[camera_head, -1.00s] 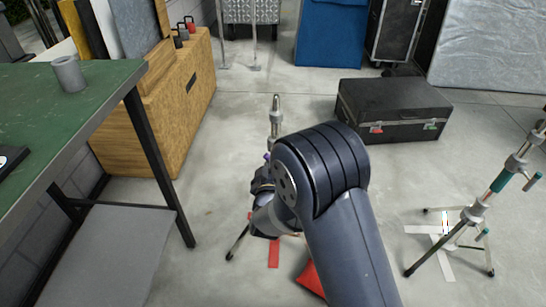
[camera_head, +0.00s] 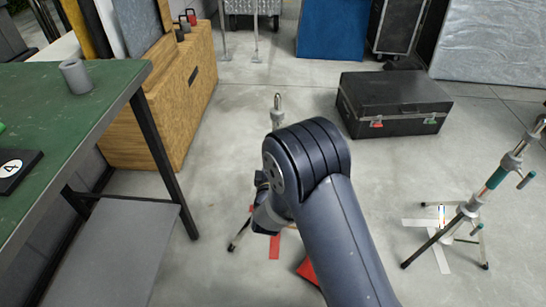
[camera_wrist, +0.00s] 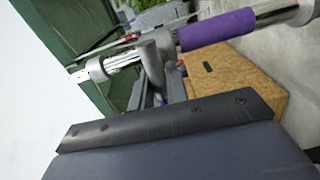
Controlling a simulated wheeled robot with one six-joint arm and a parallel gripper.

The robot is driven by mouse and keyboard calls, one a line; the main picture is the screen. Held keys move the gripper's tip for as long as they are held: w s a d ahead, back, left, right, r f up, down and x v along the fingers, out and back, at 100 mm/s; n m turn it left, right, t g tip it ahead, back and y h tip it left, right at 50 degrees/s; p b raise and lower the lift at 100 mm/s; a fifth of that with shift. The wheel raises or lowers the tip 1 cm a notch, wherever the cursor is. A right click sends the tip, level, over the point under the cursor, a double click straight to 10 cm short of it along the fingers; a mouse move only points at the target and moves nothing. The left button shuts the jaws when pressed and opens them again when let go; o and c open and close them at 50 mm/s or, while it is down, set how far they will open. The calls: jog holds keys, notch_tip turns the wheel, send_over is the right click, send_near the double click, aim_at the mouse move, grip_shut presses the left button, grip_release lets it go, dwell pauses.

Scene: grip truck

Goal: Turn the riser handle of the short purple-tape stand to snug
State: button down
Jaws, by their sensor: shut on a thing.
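The short stand (camera_head: 278,106) shows only its metal top above my arm in the head view; the rest is mostly hidden. In the wrist view its pole runs across the top, with a purple tape band (camera_wrist: 218,29) and a grey riser fitting with its handle (camera_wrist: 152,62) beside the band. My gripper (camera_head: 262,182) is low at the stand, partly covered by my arm. It is shut on the riser handle. The contact itself is hidden, and I cannot tell how tight the handle is.
A green-topped workbench (camera_head: 95,110) stands at left, with a wooden box (camera_head: 165,110) behind. A black case (camera_head: 395,105) lies behind at right. A green-taped stand (camera_head: 490,185) stands at right. A red bag (camera_head: 309,268) lies by my arm. Clear floor lies between the stands.

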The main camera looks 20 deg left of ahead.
jog(key=shift+n, duration=0.3)
jog(key=c, duration=1.4)
grip_release()
jog(key=p+v, duration=0.2)
jog(key=v, duration=0.8)
jog(key=shift+s, duration=0.4)
jog(key=shift+w, duration=0.1)
jog(key=b+x, duration=0.2)
jog(key=x, duration=0.9)
jog(key=shift+d, duration=0.1)
